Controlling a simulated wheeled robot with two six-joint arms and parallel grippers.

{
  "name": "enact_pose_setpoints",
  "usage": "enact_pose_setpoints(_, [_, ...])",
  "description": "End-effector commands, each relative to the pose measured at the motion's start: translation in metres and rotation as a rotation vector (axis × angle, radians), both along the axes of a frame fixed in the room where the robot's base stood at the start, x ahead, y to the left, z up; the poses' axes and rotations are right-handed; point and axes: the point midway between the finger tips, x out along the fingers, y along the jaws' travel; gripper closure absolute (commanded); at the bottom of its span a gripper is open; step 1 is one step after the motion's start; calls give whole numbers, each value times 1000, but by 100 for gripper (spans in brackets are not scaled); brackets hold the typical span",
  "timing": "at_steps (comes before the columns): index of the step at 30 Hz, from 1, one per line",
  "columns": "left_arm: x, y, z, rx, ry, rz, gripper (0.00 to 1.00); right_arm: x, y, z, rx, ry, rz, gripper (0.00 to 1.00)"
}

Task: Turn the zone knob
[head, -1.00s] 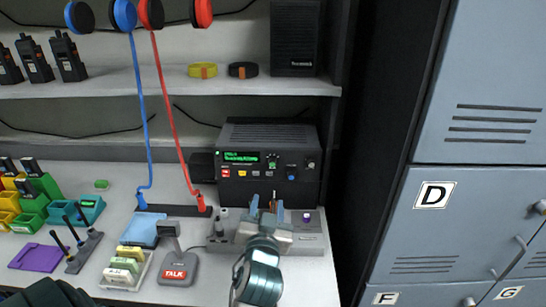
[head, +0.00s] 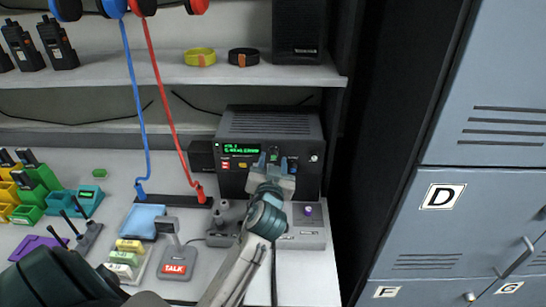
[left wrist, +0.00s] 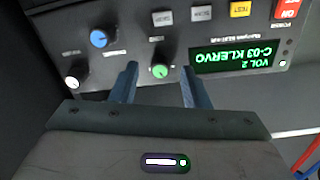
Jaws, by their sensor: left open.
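The dark radio unit (head: 265,123) stands on the counter below the shelf, its front carrying a lit green display (head: 240,149). In the left wrist view, the radio's face shows upside down. A small knob with a green face (left wrist: 160,71) lies between the tips of my left gripper (left wrist: 159,75), which is open; I cannot tell whether they touch it. A blue-faced knob (left wrist: 99,39) and a white-faced knob (left wrist: 73,80) are beside it. The knob labels are too blurred to tell which is the zone knob. In the head view, my left gripper (head: 277,164) is at the radio's front.
A grey box with a purple button (head: 308,211) stands before the radio at right. A talk microphone (head: 178,262) and a red cord (head: 165,100) are to the left. Grey lockers (head: 480,150) stand at right. Buttons (left wrist: 239,9) line the radio's face.

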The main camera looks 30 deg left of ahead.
Motion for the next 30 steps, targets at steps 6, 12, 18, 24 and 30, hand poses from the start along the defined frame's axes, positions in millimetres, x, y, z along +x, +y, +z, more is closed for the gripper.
enact_pose_setpoints(6, [10, 6, 0, 0, 0, 1, 58, 9, 10, 2, 12, -11, -4, 64])
enact_pose_setpoints(12, [10, 6, 0, -1, 0, 0, 58, 3, 15, 1, 16, -2, -5, 64])
enact_pose_setpoints(18, [10, 6, 0, 0, 0, 0, 91, -1, 11, 1, 11, 4, -4, 64])
enact_pose_setpoints(24, [10, 6, 0, 3, 1, 0, 100, -1, 5, 2, 6, 4, -3, 64])
enact_pose_setpoints(30, [10, 6, 1, 41, 25, 0, 100, -1, 3, 7, 3, 3, -2, 64])
